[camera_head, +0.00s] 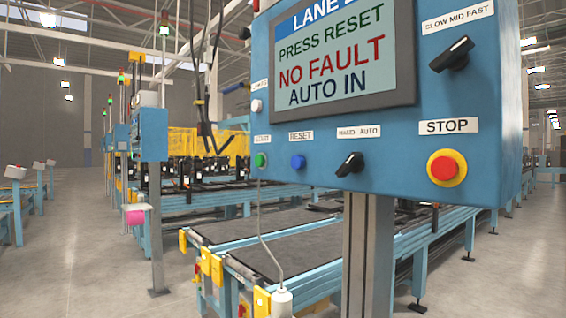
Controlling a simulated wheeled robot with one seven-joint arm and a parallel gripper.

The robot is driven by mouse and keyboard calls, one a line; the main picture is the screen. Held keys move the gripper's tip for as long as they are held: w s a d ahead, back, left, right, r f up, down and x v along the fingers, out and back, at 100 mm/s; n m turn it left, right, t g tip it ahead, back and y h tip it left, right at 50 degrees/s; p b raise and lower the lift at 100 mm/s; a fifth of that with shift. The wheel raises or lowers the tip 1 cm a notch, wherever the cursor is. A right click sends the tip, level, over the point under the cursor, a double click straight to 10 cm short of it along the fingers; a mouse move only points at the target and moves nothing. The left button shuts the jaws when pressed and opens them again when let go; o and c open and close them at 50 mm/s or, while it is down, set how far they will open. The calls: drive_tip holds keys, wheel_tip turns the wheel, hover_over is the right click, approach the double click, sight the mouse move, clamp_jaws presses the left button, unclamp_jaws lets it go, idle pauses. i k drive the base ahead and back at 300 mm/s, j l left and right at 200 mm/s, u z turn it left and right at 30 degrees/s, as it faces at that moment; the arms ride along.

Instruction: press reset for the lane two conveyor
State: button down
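A blue control panel (470,120) on a grey post fills the upper right of the head view. Its screen (335,55) reads "LANE" with the number cut off at the top, then "PRESS RESET", "NO FAULT" and "AUTO IN". The blue reset button (298,162) sits below the screen under a "RESET" label (301,135). A green button (261,160) is to its left, under a label that seems to read "START". My gripper is not in the view.
The panel also bears a black selector knob (350,164), a red stop button (446,168) on yellow and a speed knob (452,54). A white cable (262,225) hangs before the conveyor (270,253). Grey floor (80,260) at left is clear.

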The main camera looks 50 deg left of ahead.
sight(298, 162)
drive_tip(key=k+j, duration=0.1)
drive_tip(key=j, duration=0.3)
drive_tip(key=k+j, duration=0.1)
drive_tip(key=j, duration=0.35)
drive_tip(key=k+j, duration=0.1)
drive_tip(key=j, duration=0.7)
drive_tip(key=k+j, duration=0.15)
drive_tip(key=j, duration=0.3)
drive_tip(key=k+j+z, duration=0.1)
drive_tip(key=j, duration=0.3)
